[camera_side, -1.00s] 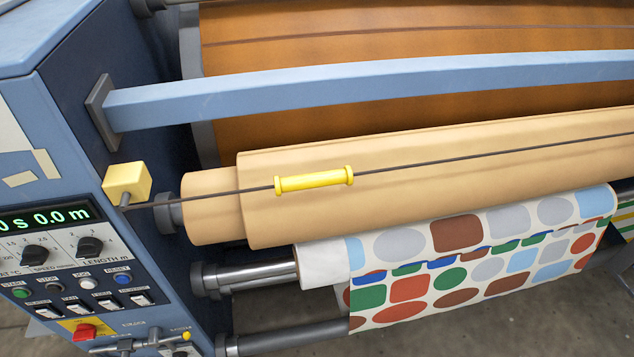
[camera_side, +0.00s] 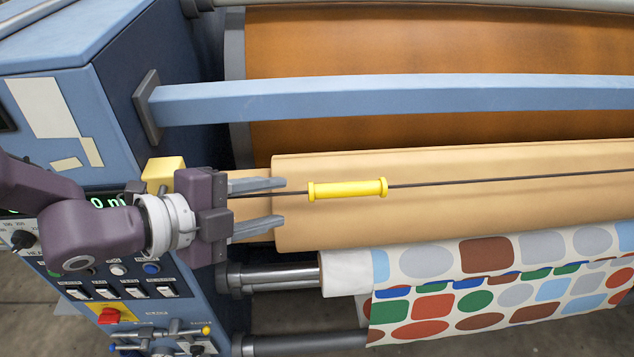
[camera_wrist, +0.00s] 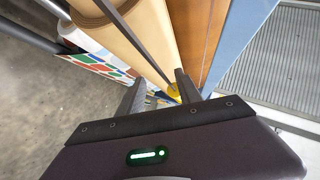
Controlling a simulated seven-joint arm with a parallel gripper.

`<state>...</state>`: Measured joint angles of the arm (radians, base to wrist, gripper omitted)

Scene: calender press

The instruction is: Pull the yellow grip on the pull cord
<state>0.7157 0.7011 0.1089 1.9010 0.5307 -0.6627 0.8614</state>
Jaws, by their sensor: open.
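The yellow grip (camera_side: 347,189) is a short spool with a flange at each end. It sits on a thin dark pull cord (camera_side: 480,179) that runs across in front of the tan roll. My gripper (camera_side: 283,204) is open and empty, left of the grip in the side view. Its two fingers point right toward the grip, one above and one below the cord's line, with a small gap in the picture before the grip. In the wrist view, a bit of the yellow grip (camera_wrist: 174,91) shows between the fingertips, mostly hidden by a finger.
A yellow box (camera_side: 163,172) is on the blue control cabinet (camera_side: 75,95) behind my gripper. A blue bar (camera_side: 380,95) crosses above the tan roll (camera_side: 450,215). Patterned fabric (camera_side: 490,280) hangs below. A red button (camera_side: 109,315) and switches are on the panel.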

